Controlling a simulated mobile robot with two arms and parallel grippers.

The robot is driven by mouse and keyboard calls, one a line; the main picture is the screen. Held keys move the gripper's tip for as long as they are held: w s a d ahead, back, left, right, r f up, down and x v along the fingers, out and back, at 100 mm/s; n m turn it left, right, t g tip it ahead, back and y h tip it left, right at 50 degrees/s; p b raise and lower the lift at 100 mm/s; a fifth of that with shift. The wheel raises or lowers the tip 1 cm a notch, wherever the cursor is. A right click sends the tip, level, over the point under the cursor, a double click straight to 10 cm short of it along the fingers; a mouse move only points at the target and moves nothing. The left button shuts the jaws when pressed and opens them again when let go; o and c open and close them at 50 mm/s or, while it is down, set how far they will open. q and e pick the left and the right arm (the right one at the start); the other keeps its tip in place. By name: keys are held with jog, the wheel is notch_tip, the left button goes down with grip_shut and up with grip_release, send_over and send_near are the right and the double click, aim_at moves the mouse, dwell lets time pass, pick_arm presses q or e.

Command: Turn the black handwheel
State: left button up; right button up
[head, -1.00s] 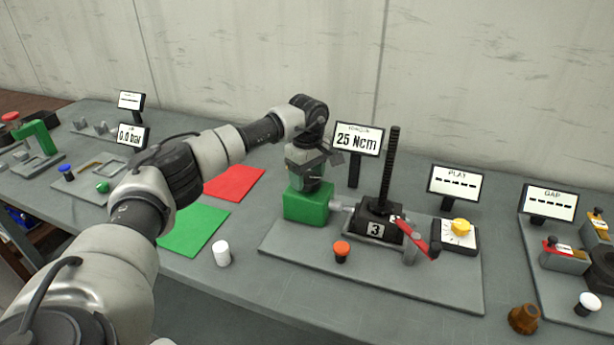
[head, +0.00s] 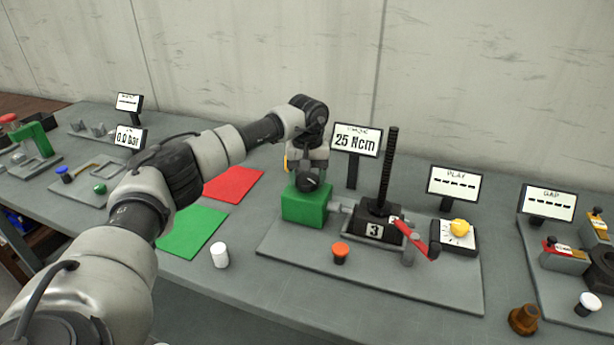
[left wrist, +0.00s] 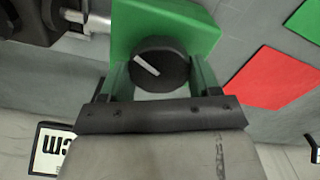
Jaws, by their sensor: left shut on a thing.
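The black handwheel (left wrist: 160,64) is a round knob with a white line mark, on top of the green block (left wrist: 123,20) in the left wrist view. My left gripper (left wrist: 161,72) is over it, with one finger on each side of the wheel, shut on it. In the head view the left gripper (head: 308,182) points down onto the green block (head: 303,207), and the wheel is mostly hidden. The display (head: 357,140) behind reads 25 Ncm. A screw jack marked 3 (head: 378,230), with a tall black threaded spindle (head: 388,170), is joined to the block by a shaft. My right gripper is not in view.
An orange-topped button (head: 341,252), a red lever (head: 418,238) and a yellow knob (head: 461,227) sit close by on the grey base plate (head: 300,250). A white cylinder (head: 220,255) stands in front. Green (head: 192,232) and red (head: 234,183) mats lie left.

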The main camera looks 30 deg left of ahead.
aim_at(307, 177)
pick_arm(q)
jog(key=shift+r, duration=0.1)
dwell(0.4)
jog(key=o, duration=0.9)
notch_tip(307, 177, up, 11)
jog(key=shift+f+b, duration=0.1)
jog(key=shift+b, duration=0.6)
jog(key=shift+f, duration=0.1)
